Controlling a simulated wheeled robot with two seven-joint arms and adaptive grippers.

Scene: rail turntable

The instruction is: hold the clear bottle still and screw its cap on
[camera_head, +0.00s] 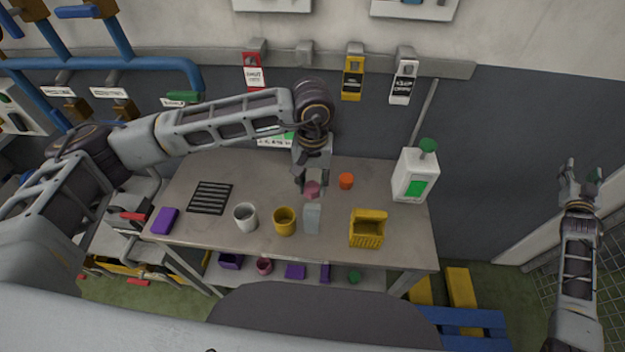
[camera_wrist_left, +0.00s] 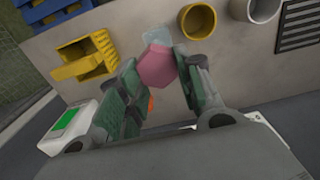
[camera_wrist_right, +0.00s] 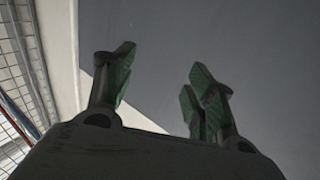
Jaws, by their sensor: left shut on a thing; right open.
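The clear bottle (camera_head: 312,217), pale and see-through, stands upright near the middle of the table's front part. It shows partly in the left wrist view (camera_wrist_left: 154,38), behind a pink six-sided piece. My left gripper (camera_head: 312,184) reaches down over the table and is shut on this pink piece (camera_wrist_left: 157,67), just above or behind the bottle. I cannot tell whether the piece touches the bottle. A small orange round cap-like piece (camera_head: 346,181) lies on the table to the right. My right gripper (camera_head: 568,180) is open and empty, off to the right, away from the table.
The table (camera_head: 265,170) also holds a white mug (camera_head: 245,217), yellow mug (camera_head: 284,221), yellow bin (camera_head: 367,229), white jug with a green top (camera_head: 413,176), black grille (camera_head: 209,197) and purple block (camera_head: 165,221). A wall and mesh stand near my right gripper.

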